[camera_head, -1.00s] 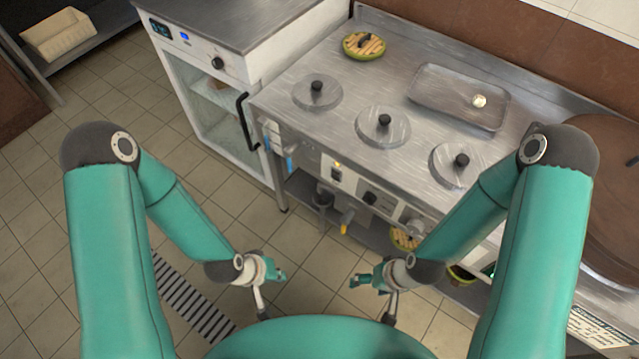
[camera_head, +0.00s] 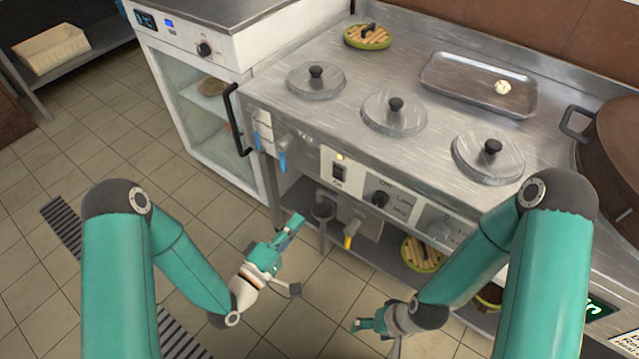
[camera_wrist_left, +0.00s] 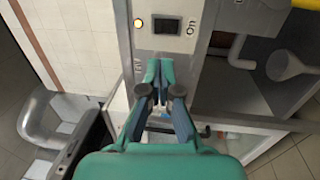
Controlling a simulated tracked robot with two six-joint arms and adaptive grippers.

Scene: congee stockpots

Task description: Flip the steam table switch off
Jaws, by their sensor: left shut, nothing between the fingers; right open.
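The steam table (camera_head: 330,120) is a steel counter with several round black-knobbed lids on top. Its switch (camera_head: 339,172) is a dark rocker on a pale front panel, below a lit amber indicator lamp (camera_head: 340,157). In the left wrist view the switch (camera_wrist_left: 167,26) and the glowing lamp (camera_wrist_left: 138,24) show at the top, beyond the fingertips. My left gripper (camera_head: 296,222) is shut and empty, in front of and below the switch, apart from it. It also shows in the left wrist view (camera_wrist_left: 159,64). My right gripper (camera_head: 358,326) is open and empty, low over the floor.
A yellow-handled valve (camera_head: 349,240) hangs below the panel. A white cabinet (camera_head: 205,90) with a black handle stands left. A steel tray (camera_head: 478,85) lies on top. The floor in front is clear.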

